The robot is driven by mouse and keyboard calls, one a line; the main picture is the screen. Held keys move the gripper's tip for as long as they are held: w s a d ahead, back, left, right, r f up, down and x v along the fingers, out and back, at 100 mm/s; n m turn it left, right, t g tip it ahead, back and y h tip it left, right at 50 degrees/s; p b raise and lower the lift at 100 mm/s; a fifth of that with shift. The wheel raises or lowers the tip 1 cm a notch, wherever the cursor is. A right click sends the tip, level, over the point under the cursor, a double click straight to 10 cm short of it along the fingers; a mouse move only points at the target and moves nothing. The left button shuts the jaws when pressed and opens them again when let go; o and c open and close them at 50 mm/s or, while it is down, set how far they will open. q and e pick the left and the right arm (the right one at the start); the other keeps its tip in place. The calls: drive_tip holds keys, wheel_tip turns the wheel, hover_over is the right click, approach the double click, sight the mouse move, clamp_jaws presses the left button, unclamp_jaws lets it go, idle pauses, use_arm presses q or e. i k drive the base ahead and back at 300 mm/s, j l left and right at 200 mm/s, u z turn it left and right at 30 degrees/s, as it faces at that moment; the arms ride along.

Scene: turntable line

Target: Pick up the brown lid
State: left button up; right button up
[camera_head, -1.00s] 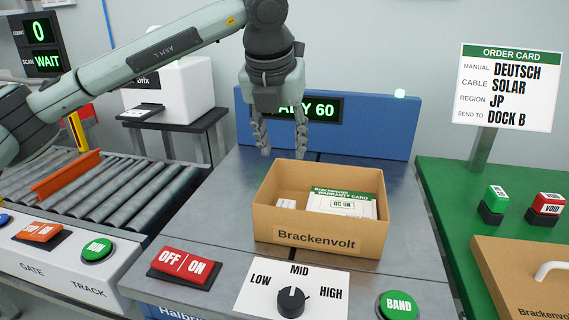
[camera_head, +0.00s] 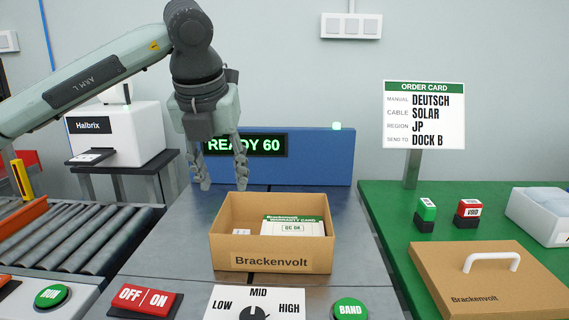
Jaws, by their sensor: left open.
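The brown lid (camera_head: 485,283) lies flat on the green table at the lower right, with a white handle (camera_head: 491,260) on top and "Brackenvolt" printed on it. Its right and lower parts are near the picture edge. My left gripper (camera_head: 221,186) hangs fingers down, open and empty, above the back left of the open brown box (camera_head: 272,262). It is well to the left of the lid and apart from it. The box holds a warranty card (camera_head: 293,227) and a small white item. My right gripper is not in view.
A green stamp (camera_head: 426,211) and a red VOID stamp (camera_head: 468,212) stand behind the lid. A white bin (camera_head: 541,215) is at the far right, and the order card (camera_head: 424,115) stands on a post. Roller track (camera_head: 70,238) and buttons lie left and front.

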sight(493, 280)
drive_tip(key=k, duration=1.3)
